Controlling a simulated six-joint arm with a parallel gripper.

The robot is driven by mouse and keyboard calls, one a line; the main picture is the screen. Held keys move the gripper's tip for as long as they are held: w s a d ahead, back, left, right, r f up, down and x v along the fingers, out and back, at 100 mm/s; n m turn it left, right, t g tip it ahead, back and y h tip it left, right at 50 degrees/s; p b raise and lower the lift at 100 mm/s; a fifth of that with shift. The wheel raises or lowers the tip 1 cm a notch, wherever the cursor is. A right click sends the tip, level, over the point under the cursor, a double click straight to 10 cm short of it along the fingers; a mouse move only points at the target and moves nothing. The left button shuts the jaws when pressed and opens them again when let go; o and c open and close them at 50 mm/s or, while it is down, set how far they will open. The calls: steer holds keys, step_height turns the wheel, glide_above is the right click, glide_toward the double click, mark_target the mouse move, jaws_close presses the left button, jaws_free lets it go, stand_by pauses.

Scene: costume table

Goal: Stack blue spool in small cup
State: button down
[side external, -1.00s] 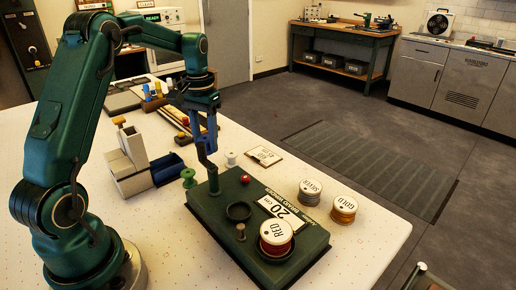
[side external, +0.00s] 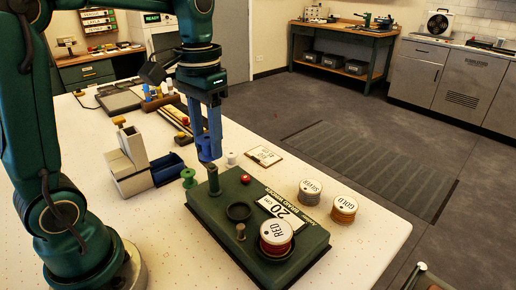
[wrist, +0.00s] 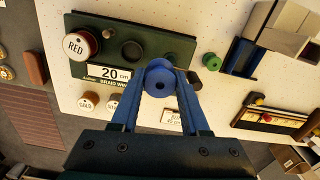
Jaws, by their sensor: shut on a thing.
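My gripper (wrist: 158,88) is shut on the blue spool (wrist: 160,80), which sits between the blue fingertips in the wrist view. In the side view, my gripper (side external: 207,143) points down and holds the blue spool (side external: 208,152) above the rear left end of the green braid winder (side external: 290,250). The small cup (side external: 239,211) is a dark, round, empty holder on the winder's top. It also shows in the wrist view (wrist: 132,50), just up and left of the spool. The spool is apart from the cup.
A red spool (side external: 276,237) sits on the winder near a short post (side external: 240,231). A dark upright crank (side external: 213,182) stands close under my gripper. Silver (side external: 309,192) and gold (side external: 343,208) spools stand to the right. A green spool (side external: 189,178) stands to the left.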

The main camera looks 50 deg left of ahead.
steer(key=s+a+n, duration=0.2)
steer(key=a+n, duration=0.2)
steer(key=a, duration=0.1)
glide_above(239, 213)
step_height(239, 213, down, 7)
steer(key=shift+r, duration=0.2)
steer(key=shift+f, duration=2)
steer(key=shift+f, duration=0.15)
steer(key=shift+f, duration=0.15)
steer(key=shift+c, duration=2)
jaws_free()
